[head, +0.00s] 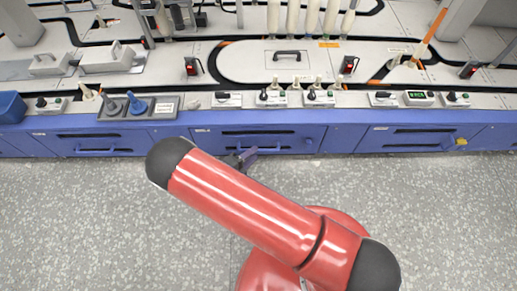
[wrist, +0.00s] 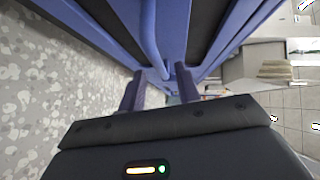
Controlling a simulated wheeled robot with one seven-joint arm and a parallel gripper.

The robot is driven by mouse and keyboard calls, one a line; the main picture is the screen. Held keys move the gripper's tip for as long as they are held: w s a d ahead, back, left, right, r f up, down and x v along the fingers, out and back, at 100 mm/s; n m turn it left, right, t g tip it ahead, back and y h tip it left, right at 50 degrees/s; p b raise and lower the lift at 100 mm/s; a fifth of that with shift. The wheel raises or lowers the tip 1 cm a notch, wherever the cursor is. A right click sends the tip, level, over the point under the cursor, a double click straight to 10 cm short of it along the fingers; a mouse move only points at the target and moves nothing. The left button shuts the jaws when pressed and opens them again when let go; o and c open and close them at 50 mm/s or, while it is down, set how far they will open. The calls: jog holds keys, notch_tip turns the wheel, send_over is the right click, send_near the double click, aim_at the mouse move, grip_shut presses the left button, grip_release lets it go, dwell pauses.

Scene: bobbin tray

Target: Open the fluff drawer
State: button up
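The blue drawer front (head: 215,143) nearest my gripper sits in the long blue base of the machine and looks flush with it; its label is too small to read. Its bar handle (head: 285,149) is partly hidden by my arm and gripper. My gripper (head: 247,157) is at this handle. In the wrist view, the two dark fingers of my gripper (wrist: 158,84) stand apart, and the blue bar handle (wrist: 149,40) runs down into the gap between them. I cannot tell whether either finger touches the bar.
Similar blue drawers stand to the left (head: 103,142) and right (head: 403,139), with bar handles. A white worktop (head: 230,88) with switches, trays and bobbins lies above. The speckled grey floor (head: 90,225) in front is clear apart from my arm.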

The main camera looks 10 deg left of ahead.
jog(key=shift+x, duration=1.9)
grip_shut()
